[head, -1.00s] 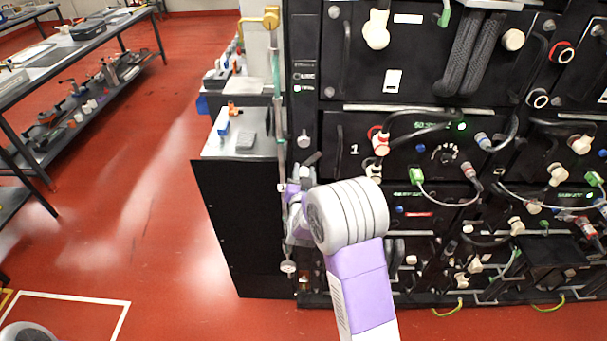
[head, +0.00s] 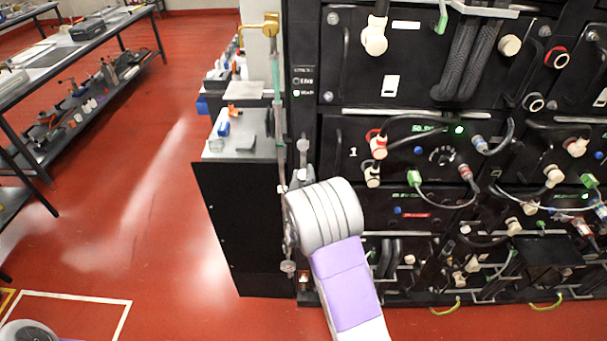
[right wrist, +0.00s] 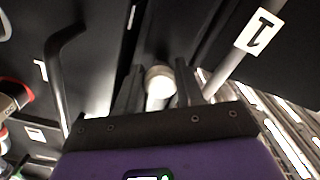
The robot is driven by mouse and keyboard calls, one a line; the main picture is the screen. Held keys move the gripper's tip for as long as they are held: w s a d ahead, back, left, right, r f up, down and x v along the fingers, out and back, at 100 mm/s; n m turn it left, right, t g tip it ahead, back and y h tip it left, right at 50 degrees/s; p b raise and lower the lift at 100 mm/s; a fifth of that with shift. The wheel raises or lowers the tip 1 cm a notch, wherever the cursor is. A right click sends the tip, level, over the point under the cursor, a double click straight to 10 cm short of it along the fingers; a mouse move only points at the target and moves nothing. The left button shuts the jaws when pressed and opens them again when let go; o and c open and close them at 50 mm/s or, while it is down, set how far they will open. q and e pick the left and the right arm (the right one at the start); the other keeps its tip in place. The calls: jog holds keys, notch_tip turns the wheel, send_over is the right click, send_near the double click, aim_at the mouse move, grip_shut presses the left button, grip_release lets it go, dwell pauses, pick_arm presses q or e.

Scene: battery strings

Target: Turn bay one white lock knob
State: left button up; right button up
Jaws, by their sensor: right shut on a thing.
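My right gripper (right wrist: 159,92) is shut on a white knob (right wrist: 158,76) in the right wrist view, with one dark finger on each side of it. The knob's round cap shows between the fingers, close to a black panel. In the head view my right gripper (head: 298,178) is at the left edge of the rack, mostly behind my own grey and purple arm. The bay marked "1" (head: 353,152) is just to its right. How far the knob is turned cannot be told. My left gripper is not in view.
The black rack (head: 400,212) holds cables and connectors, including a red-ringed one (head: 378,147). A bay handle (right wrist: 56,75) and a white tag marked "1" (right wrist: 260,31) flank the gripper. A bench (head: 237,150) stands left of the rack.

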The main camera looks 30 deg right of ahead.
jog(key=shift+r+n, duration=0.1)
jog(key=shift+n, duration=0.4)
jog(key=o, duration=1)
jog(key=v, duration=0.7)
jog(key=shift+s+a, duration=0.15)
jog(key=shift+s, duration=0.1)
